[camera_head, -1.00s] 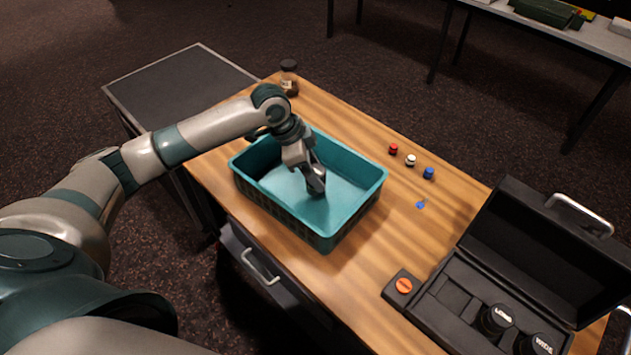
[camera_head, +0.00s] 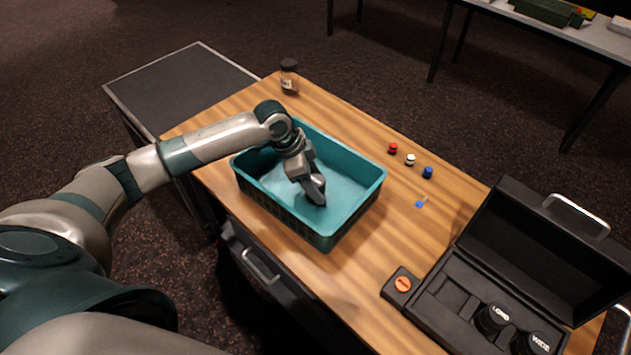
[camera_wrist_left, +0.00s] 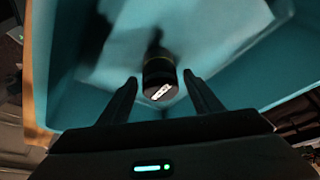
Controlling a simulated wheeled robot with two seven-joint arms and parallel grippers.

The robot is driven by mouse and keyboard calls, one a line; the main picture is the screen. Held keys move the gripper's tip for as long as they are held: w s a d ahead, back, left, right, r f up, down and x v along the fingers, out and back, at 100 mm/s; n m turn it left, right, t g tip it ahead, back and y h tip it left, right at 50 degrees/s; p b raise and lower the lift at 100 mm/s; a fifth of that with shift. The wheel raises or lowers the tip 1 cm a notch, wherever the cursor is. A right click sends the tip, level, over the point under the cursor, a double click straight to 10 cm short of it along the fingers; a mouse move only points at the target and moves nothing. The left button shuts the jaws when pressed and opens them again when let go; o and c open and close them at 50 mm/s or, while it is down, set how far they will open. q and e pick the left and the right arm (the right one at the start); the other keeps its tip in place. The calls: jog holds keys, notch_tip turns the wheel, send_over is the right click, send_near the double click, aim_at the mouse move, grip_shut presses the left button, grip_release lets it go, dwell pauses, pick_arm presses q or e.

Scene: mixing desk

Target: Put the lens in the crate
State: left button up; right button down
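The teal crate (camera_head: 349,221) stands on the wooden table. My left gripper (camera_head: 318,199) reaches down into it. In the left wrist view the gripper (camera_wrist_left: 160,82) is open, with one finger on each side of a black lens (camera_wrist_left: 160,74) and a visible gap on both sides. The lens carries a white label too blurred to read and is over or on the crate's floor; I cannot tell if it touches. In the head view the gripper hides this lens. Two other lenses, LONG (camera_head: 490,318) and WIDE (camera_head: 538,343), sit in the open case. My right gripper is out of view.
The open black case (camera_head: 440,300) lies at the table's right, beside a box with an orange button (camera_head: 403,284). A jar (camera_head: 289,78) stands far left.

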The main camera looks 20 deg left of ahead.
pick_arm(q)
jog(key=shift+r, duration=0.1)
jog(key=shift+a+r, duration=0.2)
jog(key=shift+r, duration=0.3)
jog(key=b+v, duration=0.2)
jog(key=v, duration=0.9)
dwell(1.2)
